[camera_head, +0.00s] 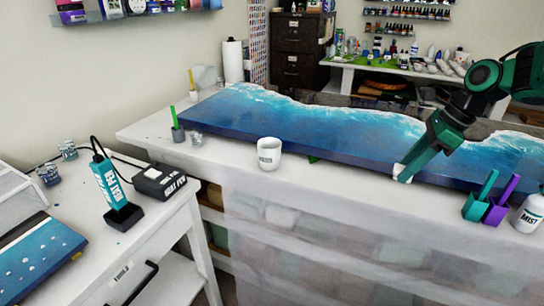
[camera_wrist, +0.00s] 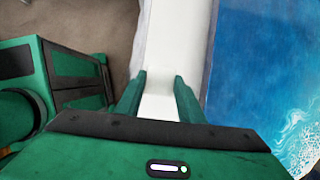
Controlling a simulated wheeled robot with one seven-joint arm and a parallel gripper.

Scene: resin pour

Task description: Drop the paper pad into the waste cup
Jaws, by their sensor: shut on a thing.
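The waste cup (camera_head: 269,154) is a white cup with dark lettering, upright on the white table edge in front of the blue resin panel. My gripper (camera_head: 404,172) is low over the front edge of the table, well to the right of the cup. It is shut on the small white paper pad (camera_head: 398,169), which shows at the fingertips. In the wrist view, the pad (camera_wrist: 158,105) is a pale patch between the two green fingers, hard to separate from the white table below. I cannot tell whether the pad touches the table. The cup's inside is mostly hidden.
The blue wave resin panel (camera_head: 310,129) fills most of the table (camera_head: 150,130). Teal (camera_head: 479,198) and purple (camera_head: 500,202) holders and a MIST bottle (camera_head: 529,213) stand right of my gripper. The front strip between cup and gripper looks mostly clear. A torch (camera_head: 112,186) stands on the left cart.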

